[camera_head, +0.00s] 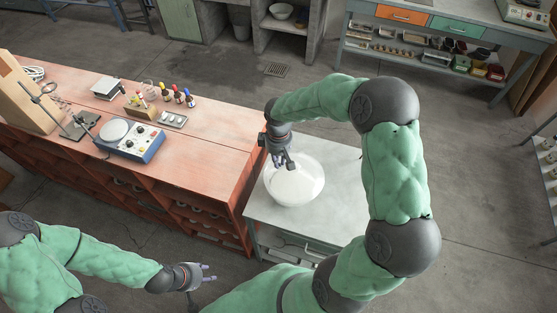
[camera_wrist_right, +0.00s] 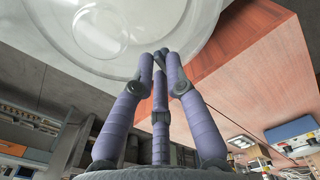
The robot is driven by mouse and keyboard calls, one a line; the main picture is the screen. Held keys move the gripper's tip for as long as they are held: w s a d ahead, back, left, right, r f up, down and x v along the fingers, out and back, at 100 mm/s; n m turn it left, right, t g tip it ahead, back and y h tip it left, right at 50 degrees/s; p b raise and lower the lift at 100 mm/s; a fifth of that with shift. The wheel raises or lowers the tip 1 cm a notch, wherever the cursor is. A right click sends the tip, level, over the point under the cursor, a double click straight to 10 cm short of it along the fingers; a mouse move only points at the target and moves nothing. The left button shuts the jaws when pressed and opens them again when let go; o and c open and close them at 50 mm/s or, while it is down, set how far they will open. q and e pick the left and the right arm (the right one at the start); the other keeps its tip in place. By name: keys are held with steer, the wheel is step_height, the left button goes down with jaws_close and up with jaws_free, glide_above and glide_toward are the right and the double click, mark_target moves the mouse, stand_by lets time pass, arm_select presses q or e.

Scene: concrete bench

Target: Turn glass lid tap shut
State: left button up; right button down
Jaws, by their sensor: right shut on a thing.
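A round, whitish glass vessel with a clear lid (camera_head: 303,187) stands on the small grey table. In the right wrist view the clear glass lid (camera_wrist_right: 120,25) fills the top, with a round circle in the glass. My right gripper (camera_head: 286,162) reaches over the lid's back left part. In the right wrist view its fingers (camera_wrist_right: 160,58) come together at the lid's edge, shut on the tap, which the fingertips mostly hide. I cannot tell how the tap is turned. My left gripper (camera_head: 207,277) hangs empty over the floor at the lower left, its fingers spread.
The grey table (camera_head: 335,165) has free room around the vessel. The red bench (camera_head: 205,155) beside it holds a hotplate-like device (camera_head: 128,138), coloured-cap bottles (camera_head: 178,94) and a stand. A shelved workbench (camera_head: 440,45) stands at the back right.

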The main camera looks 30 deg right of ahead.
steer(key=m+b, duration=0.1)
steer(key=m, duration=0.2)
steer(key=shift+m, duration=0.4)
steer(key=m+b, duration=0.1)
steer(key=m, duration=0.2)
steer(key=shift+s+a+b, duration=0.1)
steer(key=shift+b, duration=0.3)
steer(key=m+b, duration=0.1)
steer(key=m, duration=0.3)
steer(key=shift+a+m+b, duration=0.15)
steer(key=shift+m+b, duration=0.45)
steer(key=shift+m, duration=1.1)
steer(key=c, duration=1.2)
jaws_free()
steer(key=shift+c, duration=0.2)
steer(key=shift+r, duration=0.1)
